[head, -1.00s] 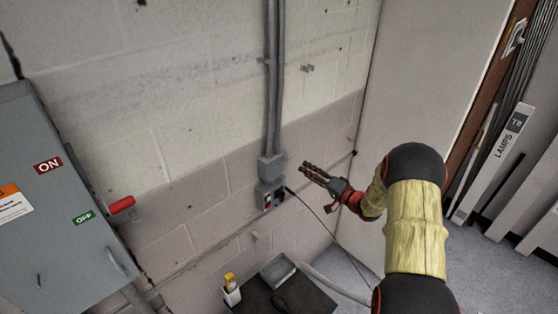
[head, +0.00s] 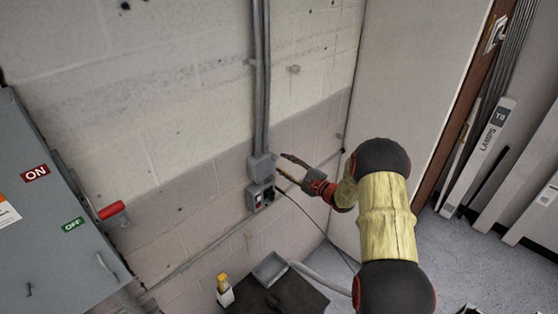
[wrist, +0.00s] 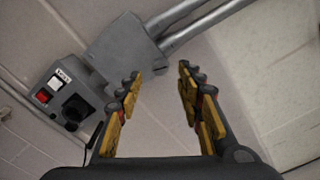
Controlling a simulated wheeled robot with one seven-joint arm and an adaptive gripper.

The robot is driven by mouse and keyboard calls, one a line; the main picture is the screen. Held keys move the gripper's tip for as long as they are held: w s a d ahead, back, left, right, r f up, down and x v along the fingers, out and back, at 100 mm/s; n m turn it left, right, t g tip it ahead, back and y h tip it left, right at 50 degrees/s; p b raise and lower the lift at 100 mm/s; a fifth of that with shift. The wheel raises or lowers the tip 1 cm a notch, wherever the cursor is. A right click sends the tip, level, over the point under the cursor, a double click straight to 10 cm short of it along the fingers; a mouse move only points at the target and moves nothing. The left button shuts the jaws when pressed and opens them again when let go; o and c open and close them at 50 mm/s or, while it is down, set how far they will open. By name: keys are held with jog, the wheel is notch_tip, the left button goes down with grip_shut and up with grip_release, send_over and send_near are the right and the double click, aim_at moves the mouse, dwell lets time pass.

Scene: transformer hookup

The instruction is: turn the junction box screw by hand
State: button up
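The grey junction box (head: 262,168) sits on the block wall at the lower end of two vertical conduits. In the wrist view the junction box (wrist: 122,48) is ahead of the fingers, to the upper left. I cannot make out a screw on it. My gripper (head: 281,164) is just right of the box in the head view. In the wrist view my gripper (wrist: 158,75) has its two yellow and black fingers spread with nothing between them. It looks apart from the box.
Below the box is a switch unit (head: 259,195) with red and white rockers and a dark round socket or knob (wrist: 73,108). A black cable hangs from it. A grey cabinet (head: 50,215) with a red handle is at left. A dark table (head: 290,295) stands below.

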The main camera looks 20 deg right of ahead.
aim_at(276, 159)
jog(key=shift+p+x, duration=0.35)
jog(key=shift+x, duration=1.6)
jog(key=shift+c, duration=0.3)
grip_shut()
